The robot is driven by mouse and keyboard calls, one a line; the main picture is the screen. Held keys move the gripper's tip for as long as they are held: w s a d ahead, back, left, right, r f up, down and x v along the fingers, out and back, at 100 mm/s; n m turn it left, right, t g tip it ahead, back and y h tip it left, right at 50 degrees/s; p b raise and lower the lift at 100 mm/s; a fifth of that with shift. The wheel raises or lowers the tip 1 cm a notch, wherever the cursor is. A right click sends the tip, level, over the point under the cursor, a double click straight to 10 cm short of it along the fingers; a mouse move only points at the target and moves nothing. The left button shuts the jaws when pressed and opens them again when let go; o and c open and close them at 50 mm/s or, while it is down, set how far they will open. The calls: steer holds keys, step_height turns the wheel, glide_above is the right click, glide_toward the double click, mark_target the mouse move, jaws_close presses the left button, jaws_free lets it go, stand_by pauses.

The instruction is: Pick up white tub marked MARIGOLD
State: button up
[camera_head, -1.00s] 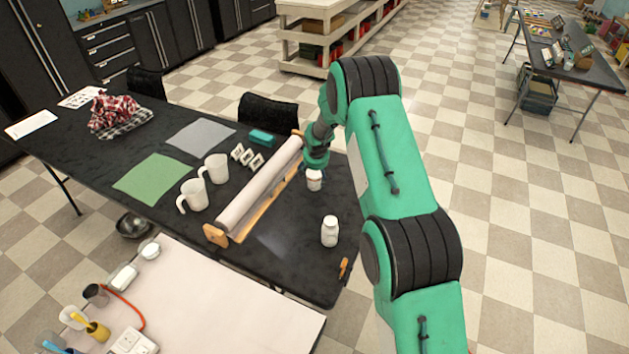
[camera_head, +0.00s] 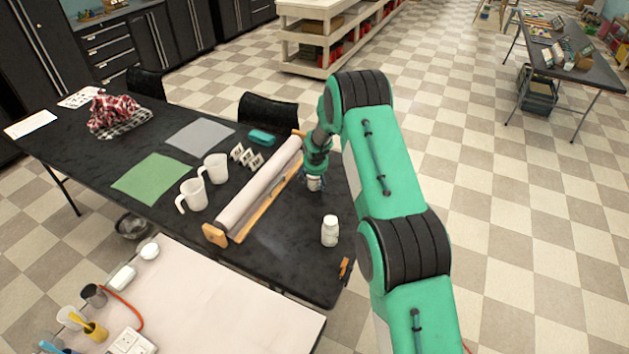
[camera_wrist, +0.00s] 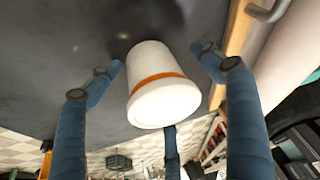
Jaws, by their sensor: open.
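A white tub (camera_head: 314,185) stands on the black table beside the paper roll, near the table's right edge. In the wrist view the white tub (camera_wrist: 163,103) is large and central, with an orange band; no lettering is readable. My gripper (camera_head: 315,175) is right over it in the head view and hides its upper part. In the wrist view my gripper (camera_wrist: 157,62) is open, with blue fingers spread on both sides of the tub and a third below it in the picture. Gaps show between the side fingers and the tub.
A white bottle (camera_head: 330,231) stands nearer the table's front corner, by an orange-handled tool (camera_head: 345,269). The paper roll (camera_head: 262,186) on its wooden holder lies close left of the tub.

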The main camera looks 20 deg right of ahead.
stand_by(0.4)
steer(key=c, duration=1.2)
steer(key=shift+r, duration=0.1)
steer(key=shift+r, duration=0.75)
step_height(320, 180, up, 2)
steer(key=shift+r+p, duration=0.2)
steer(key=shift+p, duration=0.25)
steer(key=s, duration=0.5)
steer(key=s+a, duration=0.1)
steer(key=s, duration=0.4)
steer(key=s+a+r, duration=0.1)
steer(key=s, duration=0.4)
steer(key=shift+s, duration=0.4)
steer(key=shift+c, duration=0.4)
